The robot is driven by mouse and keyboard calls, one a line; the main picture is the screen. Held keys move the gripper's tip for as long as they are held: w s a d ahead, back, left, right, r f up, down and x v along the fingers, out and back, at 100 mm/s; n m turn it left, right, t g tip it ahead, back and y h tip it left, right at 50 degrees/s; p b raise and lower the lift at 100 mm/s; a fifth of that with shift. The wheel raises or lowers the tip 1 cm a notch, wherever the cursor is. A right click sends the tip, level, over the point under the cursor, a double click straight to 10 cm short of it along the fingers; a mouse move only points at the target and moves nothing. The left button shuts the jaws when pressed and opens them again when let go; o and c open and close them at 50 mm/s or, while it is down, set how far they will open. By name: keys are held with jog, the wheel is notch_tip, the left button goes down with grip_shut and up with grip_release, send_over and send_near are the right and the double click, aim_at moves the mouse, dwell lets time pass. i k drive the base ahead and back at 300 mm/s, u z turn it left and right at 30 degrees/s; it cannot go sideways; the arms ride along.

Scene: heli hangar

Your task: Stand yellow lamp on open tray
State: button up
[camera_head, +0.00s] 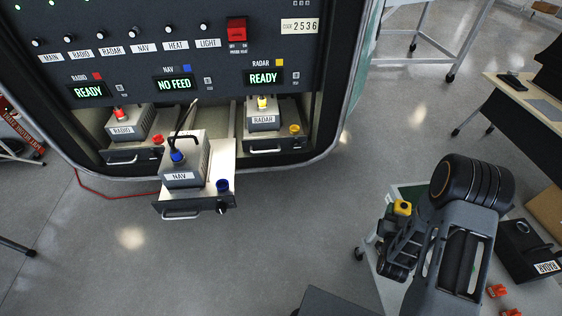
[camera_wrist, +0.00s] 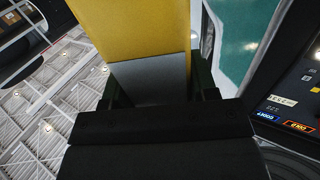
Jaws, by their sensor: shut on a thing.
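My gripper (camera_head: 401,222) is shut on the yellow lamp (camera_head: 403,207), held in the air at the lower right of the head view. In the wrist view the lamp (camera_wrist: 145,30) shows as a large yellow body with a grey lower part between my dark fingers. The lamp's far end is out of that view. The open tray (camera_head: 222,160) is pulled out of the panel, left of my gripper and well apart from it. A grey NAV unit (camera_head: 184,180) with a blue plug stands on it. A blue knob (camera_head: 223,186) sits at its front right.
RADIO (camera_head: 122,155) and RADAR (camera_head: 276,145) trays sit within the panel's lower opening. A table with a dark RADAR box (camera_head: 530,250) and orange pieces is at right. A red cable (camera_head: 110,194) lies on the floor. Floor between tray and gripper is clear.

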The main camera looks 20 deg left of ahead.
aim_at(223, 159)
jog(key=u, duration=1.85)
